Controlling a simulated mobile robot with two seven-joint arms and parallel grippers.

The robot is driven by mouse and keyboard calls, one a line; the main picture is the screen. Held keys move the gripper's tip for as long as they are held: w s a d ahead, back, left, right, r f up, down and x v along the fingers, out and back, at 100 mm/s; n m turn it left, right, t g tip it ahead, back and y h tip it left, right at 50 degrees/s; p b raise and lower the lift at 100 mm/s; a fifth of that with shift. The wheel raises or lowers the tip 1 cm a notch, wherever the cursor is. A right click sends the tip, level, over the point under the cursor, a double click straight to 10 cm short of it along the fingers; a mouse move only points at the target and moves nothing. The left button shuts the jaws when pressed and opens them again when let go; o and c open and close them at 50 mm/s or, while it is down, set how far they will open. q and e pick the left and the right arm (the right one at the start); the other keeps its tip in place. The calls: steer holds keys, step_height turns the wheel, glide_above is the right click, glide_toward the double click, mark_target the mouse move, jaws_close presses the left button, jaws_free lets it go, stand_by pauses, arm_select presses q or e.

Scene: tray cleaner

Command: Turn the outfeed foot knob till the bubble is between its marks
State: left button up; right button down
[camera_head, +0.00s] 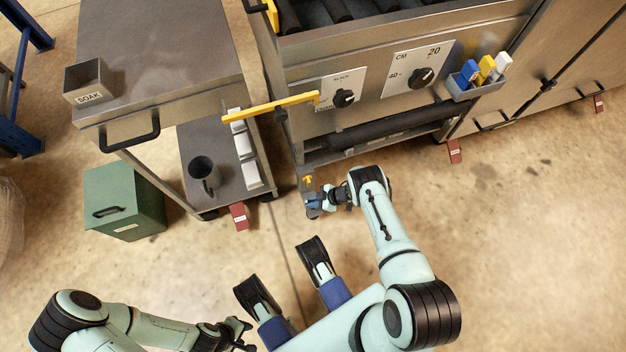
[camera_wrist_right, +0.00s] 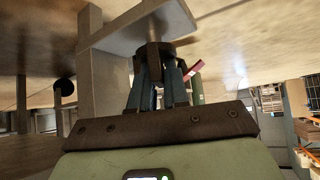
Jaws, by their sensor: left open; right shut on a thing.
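The outfeed foot knob (camera_wrist_right: 155,52) is dark, on a stem under a metal bracket plate (camera_wrist_right: 125,28) in the right wrist view. My right gripper (camera_wrist_right: 158,88) is shut on it, with a blue-grey finger on either side. In the head view my right gripper (camera_head: 314,203) is low at the machine's front left corner, and the knob is mostly hidden there. A small yellow piece (camera_head: 307,180) sits just above it; I cannot make out a bubble or marks. My left gripper (camera_head: 244,333) is open and empty near the bottom edge, well away from the machine.
The machine (camera_head: 300,75) has dials and a yellow bar (camera_head: 270,107) jutting left from its front. A steel cart (camera_head: 165,60) with a SOAK bin (camera_head: 88,82) stands left, beside a green box (camera_head: 125,200). Red tags (camera_head: 239,216) are near the floor. The floor at right is clear.

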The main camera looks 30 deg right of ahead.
steer(key=shift+w+a+n+g+y, duration=0.1)
steer(key=shift+n+g+y, duration=0.6)
steer(key=shift+n+g, duration=1.15)
steer(key=shift+a+n, duration=0.1)
steer(key=shift+n, duration=0.45)
steer(key=c, duration=1.2)
jaws_free()
steer(key=shift+r+t, duration=0.1)
steer(key=shift+t, duration=0.15)
steer(key=shift+d+r, duration=0.2)
steer(key=shift+d, duration=0.2)
arm_select(q)
steer(key=w+r+t+p, duration=0.2)
steer(key=w+r+p, duration=0.1)
steer(key=w, duration=0.3)
steer(key=shift+d+r, duration=0.2)
steer(key=shift+d, duration=0.2)
arm_select(e)
steer(key=v, duration=1.2)
steer(key=shift+d+r, duration=0.15)
steer(key=shift+d, duration=0.1)
